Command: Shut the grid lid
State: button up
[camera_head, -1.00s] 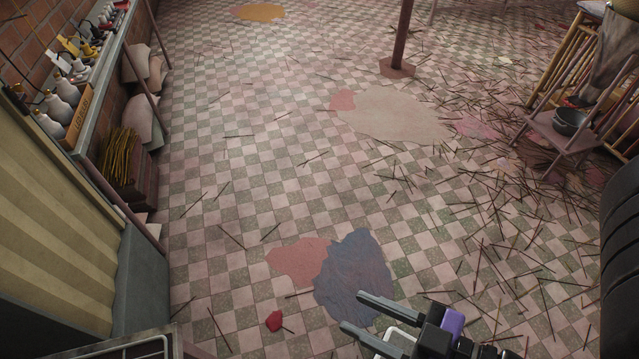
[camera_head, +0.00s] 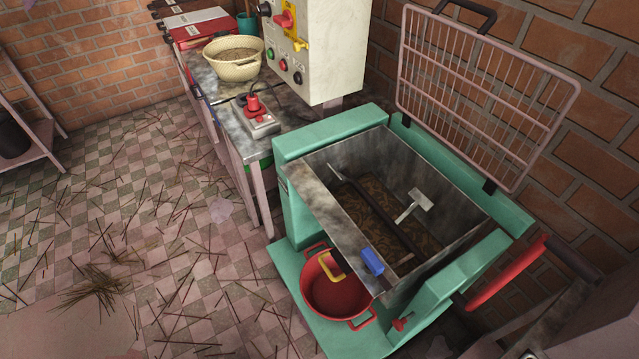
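The grid lid (camera_head: 470,95) is a pinkish wire rack with a dark handle on its top edge. It stands upright, swung open, on dark hinges at the back right of the green machine. Below it the machine's metal hopper (camera_head: 330,222) is uncovered. Inside the hopper I see brown material, a dark bar and a pale T-shaped piece. My gripper does not show in this view.
A red pot (camera_head: 340,290) sits on the machine's green base (camera_head: 300,310). A control box (camera_head: 318,50) and a table with a wicker basket (camera_head: 232,58) stand behind left. A red handle (camera_head: 508,275) juts out at the right. Sticks litter the open tiled floor (camera_head: 150,240) at left.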

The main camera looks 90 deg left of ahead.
aim_at(491, 184)
jog(key=u, duration=2.05)
